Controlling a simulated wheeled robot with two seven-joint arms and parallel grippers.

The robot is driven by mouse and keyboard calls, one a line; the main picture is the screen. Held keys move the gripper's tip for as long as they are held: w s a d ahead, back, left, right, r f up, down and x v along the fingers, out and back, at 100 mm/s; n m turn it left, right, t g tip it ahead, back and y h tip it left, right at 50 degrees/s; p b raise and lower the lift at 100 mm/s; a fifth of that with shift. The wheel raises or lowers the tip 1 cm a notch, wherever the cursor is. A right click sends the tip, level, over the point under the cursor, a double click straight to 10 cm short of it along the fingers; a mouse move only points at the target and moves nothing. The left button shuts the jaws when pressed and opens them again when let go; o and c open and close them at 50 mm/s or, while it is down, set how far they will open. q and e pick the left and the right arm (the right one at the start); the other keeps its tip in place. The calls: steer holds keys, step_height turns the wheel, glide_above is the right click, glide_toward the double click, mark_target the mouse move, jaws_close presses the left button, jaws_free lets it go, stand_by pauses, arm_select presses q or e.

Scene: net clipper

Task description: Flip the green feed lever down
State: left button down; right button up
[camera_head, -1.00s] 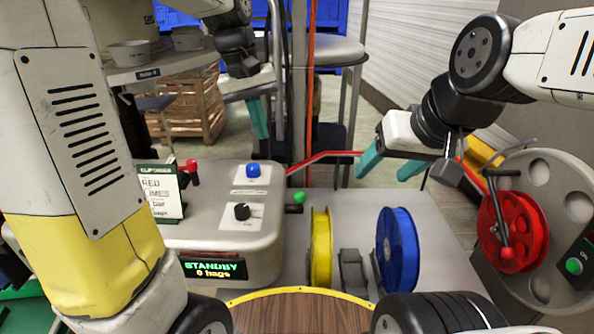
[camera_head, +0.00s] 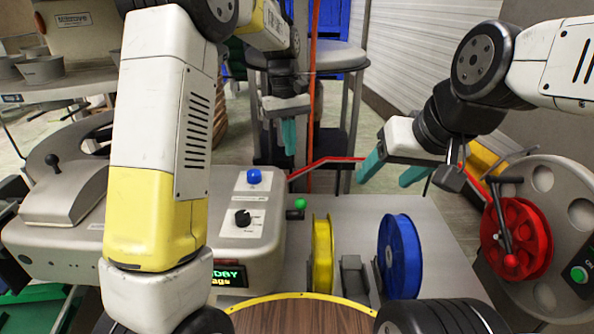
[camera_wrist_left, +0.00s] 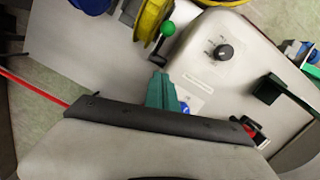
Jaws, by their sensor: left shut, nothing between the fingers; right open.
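The green feed lever (camera_head: 300,203) shows as a green ball beside a black bracket, at the right side of the grey machine body (camera_head: 255,268). In the left wrist view the green ball (camera_wrist_left: 168,28) sits on a short stem beyond my fingertips. My left gripper (camera_head: 289,150) is shut and empty, its teal fingers pointing down behind and above the lever, apart from it. The shut fingers also show in the left wrist view (camera_wrist_left: 165,85). My right gripper (camera_head: 385,175) is open and empty, to the right of the lever and higher in the picture.
A blue button (camera_head: 254,176) and a black knob (camera_head: 243,217) sit on the machine top left of the lever. A yellow spool (camera_head: 322,254) and a blue spool (camera_head: 400,256) stand to its right. A red reel (camera_head: 522,238) is at far right. A red line (camera_head: 325,161) crosses behind.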

arm_select(q)
steer(key=s+d+f, duration=0.2)
steer(key=s+f, duration=0.3)
steer(key=f, duration=0.5)
steer(key=shift+s+f, duration=0.1)
steer(key=shift+s, duration=0.05)
